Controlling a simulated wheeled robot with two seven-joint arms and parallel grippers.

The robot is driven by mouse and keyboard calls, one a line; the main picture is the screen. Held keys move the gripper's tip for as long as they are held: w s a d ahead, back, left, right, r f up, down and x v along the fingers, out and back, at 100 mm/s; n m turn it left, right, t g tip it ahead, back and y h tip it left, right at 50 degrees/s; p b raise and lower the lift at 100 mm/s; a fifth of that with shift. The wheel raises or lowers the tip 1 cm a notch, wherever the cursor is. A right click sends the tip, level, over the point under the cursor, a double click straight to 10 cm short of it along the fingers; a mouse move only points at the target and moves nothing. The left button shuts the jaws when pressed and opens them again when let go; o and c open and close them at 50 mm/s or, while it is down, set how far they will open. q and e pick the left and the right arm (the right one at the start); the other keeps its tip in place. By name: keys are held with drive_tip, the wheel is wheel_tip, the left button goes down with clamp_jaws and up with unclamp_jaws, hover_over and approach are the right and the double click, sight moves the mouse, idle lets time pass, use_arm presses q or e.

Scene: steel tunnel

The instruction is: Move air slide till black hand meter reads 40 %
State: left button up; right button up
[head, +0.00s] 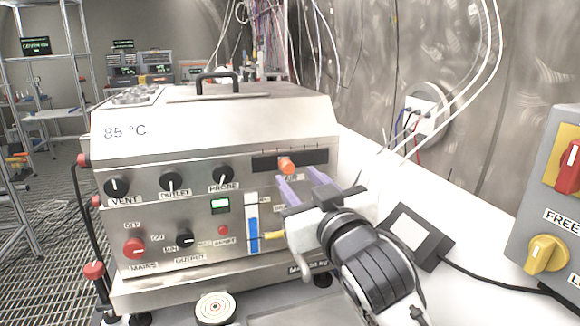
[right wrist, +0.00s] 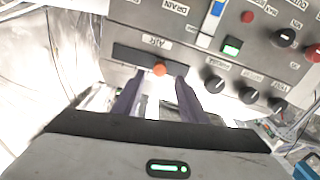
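The air slide is an orange knob (head: 287,165) in a black horizontal slot (head: 316,157) at the upper right of the steel machine's front. In the right wrist view the orange knob (right wrist: 159,69) sits below the AIR label, near the slot's middle. My right gripper (head: 300,177) is open in front of and just below it. Its two purple fingers (right wrist: 159,82) are apart, one on each side of the knob's line; I cannot tell whether they touch it. I see no meter with a readable black hand. My left gripper is not in view.
The steel machine (head: 215,122) has VENT, OUTLET and PROBE knobs, a blue column (head: 252,235) and a yellow lever (head: 273,235) beside my right gripper. A round ringed disc (head: 215,308) lies in front. A grey box with a yellow switch (head: 546,254) stands right.

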sight(289, 169)
drive_tip(key=x, duration=0.6)
drive_tip(key=shift+p, duration=0.3)
clamp_jaws()
